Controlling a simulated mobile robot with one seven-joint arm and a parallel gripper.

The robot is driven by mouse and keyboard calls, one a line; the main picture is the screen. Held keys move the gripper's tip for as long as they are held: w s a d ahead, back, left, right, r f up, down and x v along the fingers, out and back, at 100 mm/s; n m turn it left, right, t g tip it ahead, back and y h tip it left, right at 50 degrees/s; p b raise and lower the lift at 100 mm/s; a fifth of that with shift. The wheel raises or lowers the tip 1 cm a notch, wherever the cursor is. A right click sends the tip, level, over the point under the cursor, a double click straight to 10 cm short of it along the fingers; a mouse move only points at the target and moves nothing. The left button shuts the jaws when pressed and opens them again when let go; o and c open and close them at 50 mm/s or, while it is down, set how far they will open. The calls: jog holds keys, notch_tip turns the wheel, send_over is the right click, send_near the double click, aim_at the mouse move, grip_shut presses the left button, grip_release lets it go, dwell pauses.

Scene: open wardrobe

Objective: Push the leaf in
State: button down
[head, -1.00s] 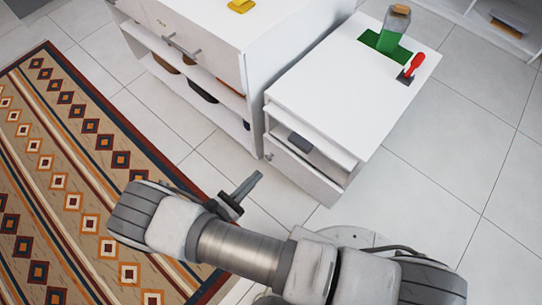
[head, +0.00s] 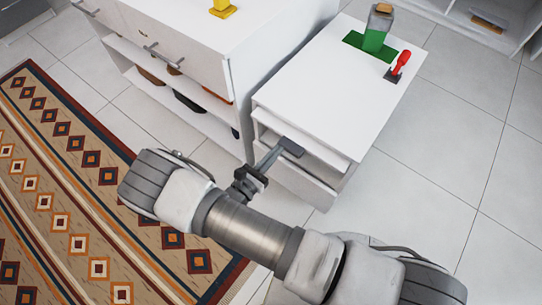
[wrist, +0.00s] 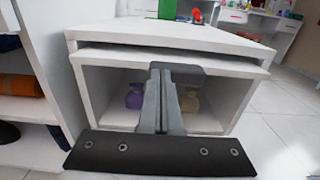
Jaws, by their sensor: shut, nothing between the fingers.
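The white leaf (head: 330,158) is a thin board under the top of the small white cabinet (head: 335,85). In the wrist view the leaf (wrist: 105,55) spans the cabinet front just above an open compartment. A dark grey plate (head: 292,147) sits at the middle of its front edge; it also shows in the wrist view (wrist: 190,68). My gripper (head: 278,151) is shut and empty, its tips at the grey plate. In the wrist view the fingertips (wrist: 162,74) overlap the plate; I cannot tell whether they touch.
Purple (wrist: 134,97) and beige (wrist: 190,100) bottles stand inside the compartment. A larger white drawer unit (head: 200,45) is close on the left. Tiled floor (head: 430,180) is clear on the right.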

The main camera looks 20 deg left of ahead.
aim_at(284, 141)
jog(key=shift+x, duration=2.35)
jog(key=shift+r, duration=0.1)
jog(key=p+v, duration=0.3)
jog(key=v, duration=1.5)
